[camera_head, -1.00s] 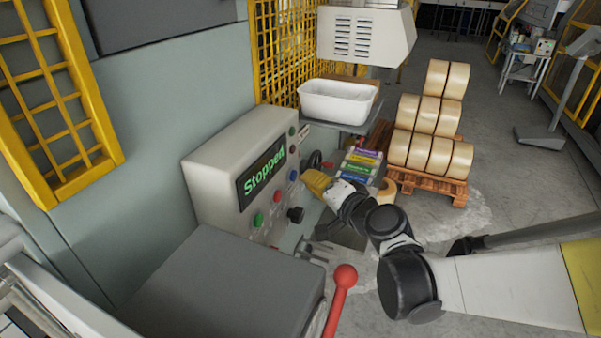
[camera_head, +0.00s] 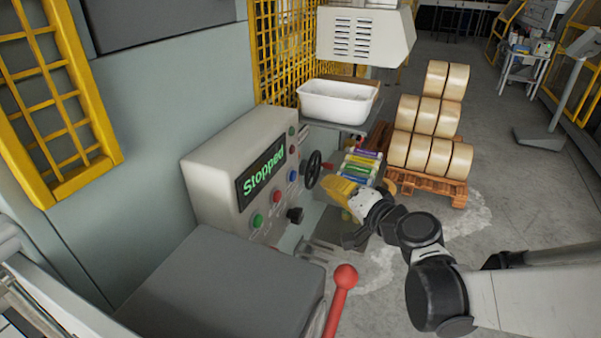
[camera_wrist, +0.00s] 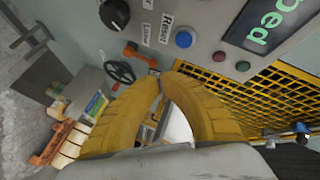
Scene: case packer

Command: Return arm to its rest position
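My gripper (camera_head: 332,180), with yellow fingers, hangs in the air just right of the grey control panel (camera_head: 215,170), apart from it. In the wrist view, the two curved yellow fingers (camera_wrist: 161,77) meet or almost meet at their tips, with nothing seen between them. The gripper looks shut and empty. My arm reaches in from the lower right. The panel's screen (camera_head: 262,172) reads "Stopped" in green. A black handwheel (camera_head: 312,170) and a black knob (camera_head: 295,215) show on the panel side, clear of the fingers.
A red ball-topped lever (camera_head: 345,277) and a grey box (camera_head: 225,285) stand in front. A white bin (camera_head: 338,103), a rack of coloured packs (camera_head: 362,162) and a pallet (camera_head: 428,187) of tan rolls lie beyond. Yellow mesh guards stand at the left and back. Floor at the right is open.

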